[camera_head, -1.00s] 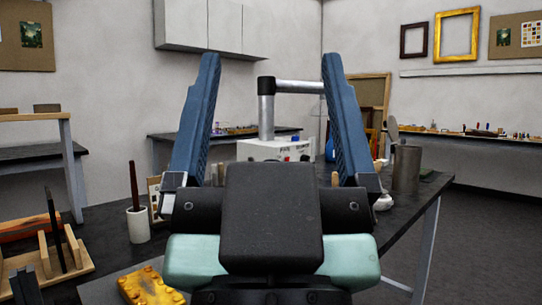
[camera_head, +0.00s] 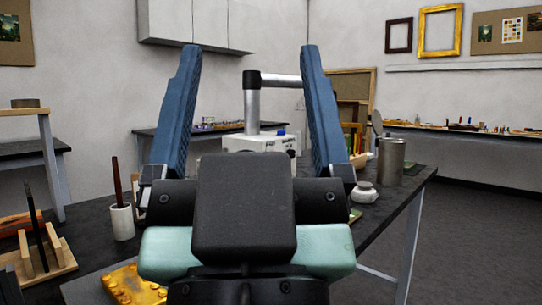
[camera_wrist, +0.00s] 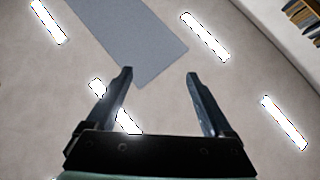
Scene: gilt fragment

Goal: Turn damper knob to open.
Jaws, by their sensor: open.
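The white box (camera_head: 245,143) with a grey metal pipe (camera_head: 251,110) on top stands at the back of the dark table in the head view. A small blue part (camera_head: 281,131) shows at its top right; I cannot tell whether it is the damper knob. Most of the box front is hidden behind my gripper. My gripper (camera_head: 251,48) is open and empty, its two blue fingers pointing up, one on each side of the pipe in the picture and nearer to the camera. In the wrist view my gripper (camera_wrist: 160,73) shows nothing between its fingertips but the ceiling.
On the table (camera_head: 80,258) stand a white cup (camera_head: 121,222) with a stick, a wooden rack (camera_head: 50,262), a gilt piece (camera_head: 135,290), a white jar (camera_head: 365,192) and a metal canister (camera_head: 391,157). The floor (camera_head: 470,230) at right is clear.

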